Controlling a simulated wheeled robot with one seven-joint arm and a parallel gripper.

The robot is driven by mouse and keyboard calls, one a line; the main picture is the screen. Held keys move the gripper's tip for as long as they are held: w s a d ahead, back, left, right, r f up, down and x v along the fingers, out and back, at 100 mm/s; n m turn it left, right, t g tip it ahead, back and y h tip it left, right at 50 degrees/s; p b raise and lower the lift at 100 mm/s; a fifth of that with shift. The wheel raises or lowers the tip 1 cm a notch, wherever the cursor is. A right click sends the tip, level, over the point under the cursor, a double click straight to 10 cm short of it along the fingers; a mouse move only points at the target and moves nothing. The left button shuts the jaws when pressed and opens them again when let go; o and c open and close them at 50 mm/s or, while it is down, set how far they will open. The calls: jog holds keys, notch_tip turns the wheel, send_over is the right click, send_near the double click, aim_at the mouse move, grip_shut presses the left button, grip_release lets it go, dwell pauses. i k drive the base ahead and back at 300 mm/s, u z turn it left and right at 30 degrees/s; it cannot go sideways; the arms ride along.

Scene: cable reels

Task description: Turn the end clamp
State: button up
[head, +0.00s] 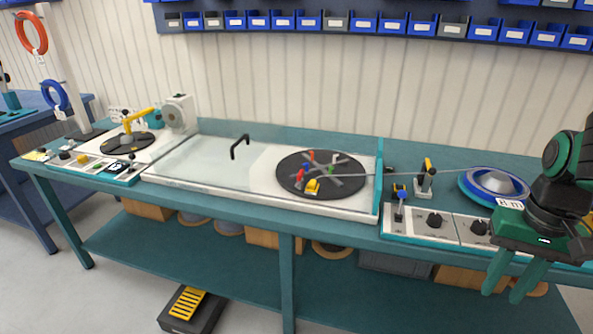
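I cannot tell for sure which part is the end clamp. A small upright fitting with a yellow and black top (427,177) stands on the bench right of the clear cover. A blue-knobbed lever (401,200) stands in front of it on a control panel. A black turntable (346,180) carries red, blue and yellow pieces, including a yellow block (313,186) at its front. A thin cable runs from the turntable towards the blue reel (492,184). My gripper (502,296) hangs at the right, in front of the bench edge, fingers down, apart and empty.
Control panels with black knobs (434,220) line the bench front near my gripper. A black handle (239,146) rises from the clear cover. At the left are a yellow-armed turntable (128,143) and a post with an orange ring (31,33). Blue bins (393,23) hang along the wall.

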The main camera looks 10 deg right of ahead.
aim_at(299, 183)
jog(key=i, duration=1)
